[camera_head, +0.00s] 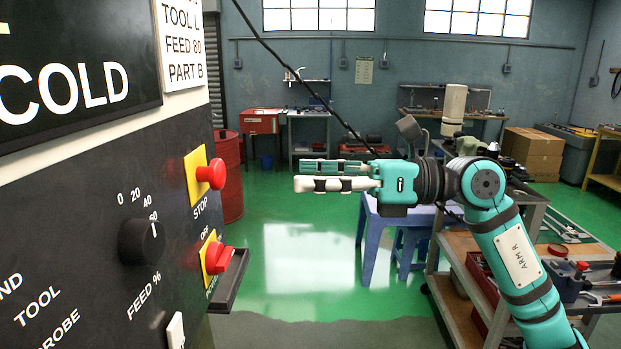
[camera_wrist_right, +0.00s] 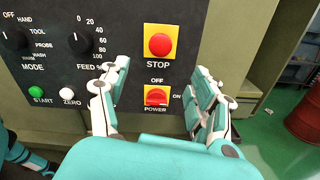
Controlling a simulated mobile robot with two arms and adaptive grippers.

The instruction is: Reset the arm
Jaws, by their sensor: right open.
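My right gripper (camera_head: 325,177) is open and empty in the head view. It points left toward the control panel (camera_head: 110,262), with a gap between them. In the right wrist view, my right gripper (camera_wrist_right: 158,112) has its fingers spread, with the red power switch (camera_wrist_right: 157,96) showing between them. The red STOP button (camera_wrist_right: 160,44) on its yellow plate is just above. In the head view the STOP button (camera_head: 211,174) and power switch (camera_head: 216,257) are at the panel's right edge. My right arm (camera_head: 518,262) comes in from the lower right. My left gripper is not in view.
The panel also holds a FEED dial (camera_head: 142,242), a MODE dial (camera_wrist_right: 14,38), a green START button (camera_wrist_right: 36,92) and a white ZERO button (camera_wrist_right: 68,94). A tooling cart (camera_head: 459,247) stands beside my right arm. A blue stool (camera_head: 372,225) is behind. Green floor (camera_head: 300,300) is clear between.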

